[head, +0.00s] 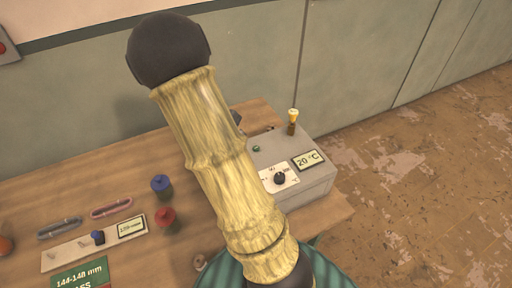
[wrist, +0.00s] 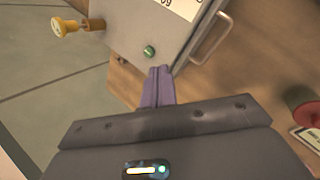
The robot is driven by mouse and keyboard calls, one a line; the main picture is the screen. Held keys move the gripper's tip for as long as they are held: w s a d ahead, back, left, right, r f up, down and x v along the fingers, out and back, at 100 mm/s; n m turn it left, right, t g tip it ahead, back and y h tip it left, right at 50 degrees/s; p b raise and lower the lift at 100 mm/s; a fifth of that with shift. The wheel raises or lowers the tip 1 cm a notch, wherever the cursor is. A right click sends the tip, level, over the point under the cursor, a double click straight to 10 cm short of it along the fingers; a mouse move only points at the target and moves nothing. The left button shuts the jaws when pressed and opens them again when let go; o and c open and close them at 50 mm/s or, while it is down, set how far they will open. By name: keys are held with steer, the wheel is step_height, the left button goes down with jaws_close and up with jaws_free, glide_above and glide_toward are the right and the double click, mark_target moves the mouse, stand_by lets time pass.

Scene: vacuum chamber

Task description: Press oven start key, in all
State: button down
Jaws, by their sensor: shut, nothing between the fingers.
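The oven is a grey box (head: 318,180) on the right end of the table in the head view, with a 20 °C display (head: 308,160) and a black dial (head: 280,178). A small green round button (head: 256,149), which looks like the start key, is on its top left. In the wrist view the green button (wrist: 149,51) is on the grey oven panel (wrist: 130,18). My gripper (wrist: 158,72) is shut and empty, its tips a little below the button in the picture; I cannot tell whether they touch the panel. In the head view my arm hides the gripper.
A yellow-topped knob (head: 293,116) stands at the oven's back edge. A metal handle (wrist: 210,38) is beside the panel.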

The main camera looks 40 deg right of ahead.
mark_target(256, 148)
steer(key=w+d+n+h, duration=0.2)
steer(key=d+h, duration=0.1)
steer(key=d, duration=0.5)
steer(key=shift+w+d+n+g, duration=0.25)
steer(key=shift+w+n+g, duration=0.05)
steer(key=shift+w+g, duration=0.1)
step_height(256, 148, down, 9)
steer(key=b, duration=0.7)
steer(key=shift+r, duration=0.1)
stand_by(1.3)
steer(key=shift+f+b, duration=0.3)
steer(key=shift+f, duration=0.15)
